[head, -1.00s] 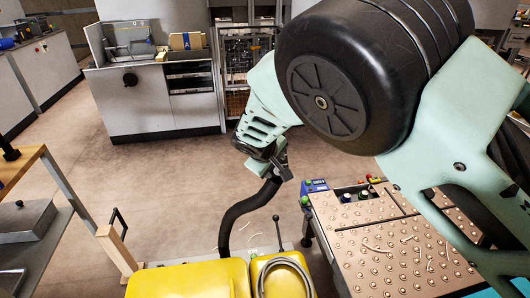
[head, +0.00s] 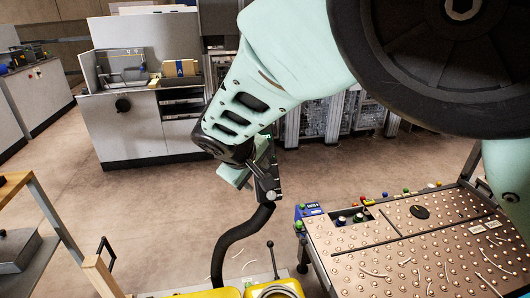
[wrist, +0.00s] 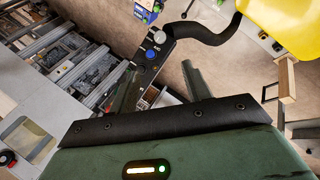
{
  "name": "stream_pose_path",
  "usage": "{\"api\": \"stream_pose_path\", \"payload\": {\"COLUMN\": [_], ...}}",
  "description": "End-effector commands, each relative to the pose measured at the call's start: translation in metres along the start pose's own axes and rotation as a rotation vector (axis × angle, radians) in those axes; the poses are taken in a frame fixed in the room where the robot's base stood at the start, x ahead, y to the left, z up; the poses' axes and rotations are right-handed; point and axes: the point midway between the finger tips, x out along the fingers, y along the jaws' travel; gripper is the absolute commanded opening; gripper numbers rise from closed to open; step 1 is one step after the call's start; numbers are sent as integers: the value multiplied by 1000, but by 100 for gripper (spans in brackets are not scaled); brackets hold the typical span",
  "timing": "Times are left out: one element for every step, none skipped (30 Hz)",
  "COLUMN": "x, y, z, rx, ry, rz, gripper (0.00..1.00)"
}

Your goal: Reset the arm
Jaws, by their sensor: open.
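My mint-green arm crosses the upper right of the head view and reaches down toward the middle. My gripper (wrist: 161,68) shows in the wrist view as a dark green body with two fingers standing apart. It is open, and no ream is seen between the fingers. In the head view the arm's end hangs above the floor, close to a black control panel (head: 267,180) on a curved black tube. The panel also shows just beyond the fingers in the wrist view (wrist: 153,52). I cannot tell whether they touch.
A studded metal table (head: 390,250) stands at right. A yellow machine top (head: 210,293) is at the bottom; its yellow also shows in the wrist view (wrist: 285,25). A wooden-topped bench (head: 15,183) is at left. A grey cabinet (head: 125,135) stands behind, with open floor before it.

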Motion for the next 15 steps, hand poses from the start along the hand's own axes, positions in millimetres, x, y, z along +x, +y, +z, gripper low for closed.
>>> {"api": "stream_pose_path", "payload": {"x": [0, 0, -1, -2, -5, -9, -13, -18, -28, -37, -46, -60, -71, -81, -96], "y": [0, 1, 3, 4, 6, 7, 7, 8, 7, 6, 4, 1, -1, -4, -7], "z": [1, 3, 8, 14, 22, 35, 47, 59, 77, 92, 106, 125, 139, 153, 172], "rx": [2, 6, 16, 26, 39, 59, 77, 96, 120, 138, 155, 174, 187, 198, 212], "ry": [-1, -5, -13, -22, -33, -51, -66, -81, -99, -113, -125, -138, -147, -154, -163], "rz": [-2, -9, -25, -42, -67, -107, -143, -181, -237, -279, -320, -371, -406, -438, -475], "gripper": [49, 49, 49, 49, 49, 49, 49, 49, 49, 49, 49, 49, 49, 49, 49]}}
